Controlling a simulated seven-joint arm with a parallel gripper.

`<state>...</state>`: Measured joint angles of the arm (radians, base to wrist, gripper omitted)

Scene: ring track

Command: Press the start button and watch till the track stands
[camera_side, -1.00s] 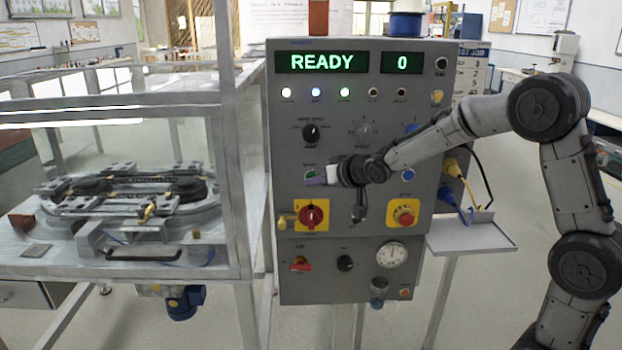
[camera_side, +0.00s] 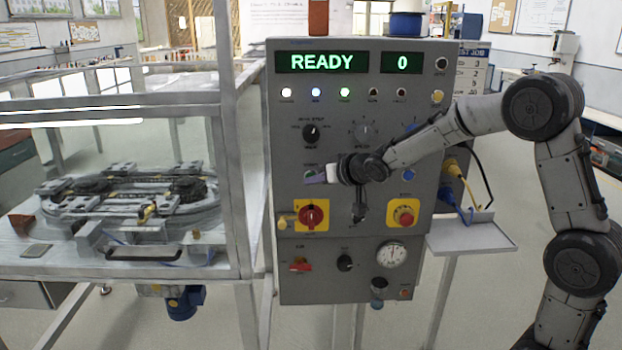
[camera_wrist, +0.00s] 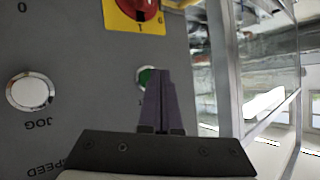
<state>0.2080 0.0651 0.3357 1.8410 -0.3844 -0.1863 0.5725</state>
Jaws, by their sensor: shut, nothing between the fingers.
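The green start button (camera_side: 310,175) is on the grey control panel, partly hidden by my gripper. In the wrist view the button (camera_wrist: 146,76) shows just beyond the fingertips. My gripper (camera_side: 318,178) is shut and empty, its tips at or just in front of the button; I cannot tell whether they touch. Its dark fingers also show in the wrist view (camera_wrist: 160,75). The display (camera_side: 322,62) reads READY and the counter (camera_side: 402,62) reads 0. The oval track (camera_side: 130,198) lies inside the clear enclosure at the left.
A red rotary switch (camera_side: 311,216) on a yellow plate sits below the button. A red stop button (camera_side: 403,213) on a yellow plate is to the right. Several knobs and a gauge (camera_side: 391,255) are on the panel. A small shelf (camera_side: 473,235) stands at the right.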

